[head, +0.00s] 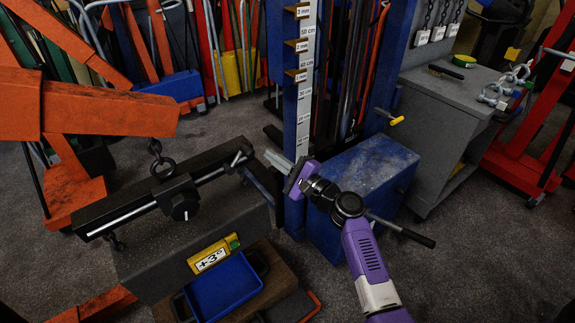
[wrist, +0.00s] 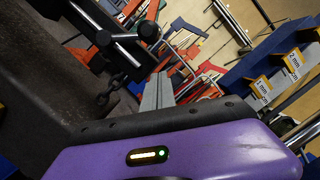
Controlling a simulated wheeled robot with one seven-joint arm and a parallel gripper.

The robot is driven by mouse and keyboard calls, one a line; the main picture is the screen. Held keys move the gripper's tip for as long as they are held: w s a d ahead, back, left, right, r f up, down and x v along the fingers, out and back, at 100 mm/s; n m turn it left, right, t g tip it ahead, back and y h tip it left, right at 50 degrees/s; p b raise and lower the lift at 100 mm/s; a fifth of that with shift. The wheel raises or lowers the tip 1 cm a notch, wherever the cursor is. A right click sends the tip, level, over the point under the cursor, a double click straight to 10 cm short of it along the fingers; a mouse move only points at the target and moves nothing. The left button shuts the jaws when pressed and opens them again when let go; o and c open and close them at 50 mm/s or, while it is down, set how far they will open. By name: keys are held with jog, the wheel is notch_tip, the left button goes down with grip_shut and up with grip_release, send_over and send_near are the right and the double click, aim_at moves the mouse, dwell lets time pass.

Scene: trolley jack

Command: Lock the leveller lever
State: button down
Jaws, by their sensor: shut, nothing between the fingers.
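A dark load leveller bar (head: 140,211) with a silver screw rod and a black round knob (head: 181,205) hangs under an orange crane arm by a chain and ring. A small dark lever (head: 238,159) with a silver part sits at its right end. In the wrist view a silver crossbar lever with black ball ends (wrist: 125,36) shows at upper left; I cannot tell whether it is locked. My gripper (head: 275,159) is shut and empty, just right of the leveller's right end and apart from it. Its grey fingers (wrist: 158,90) lie together in the wrist view.
A grey block (head: 165,245) below the leveller carries a yellow level reading +3° (head: 213,256). A blue tray (head: 225,288) lies in front. A blue measuring post (head: 303,90) and blue box (head: 365,185) stand close behind my gripper.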

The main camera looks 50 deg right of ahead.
jog(key=shift+w+a+r+p, duration=0.2)
jog(key=shift+a+r+p, duration=0.25)
jog(key=shift+a, duration=0.4)
jog(key=shift+w+a+r+p, duration=0.25)
jog(key=shift+a+r, duration=0.3)
jog(key=shift+a, duration=0.25)
jog(key=shift+r, duration=0.15)
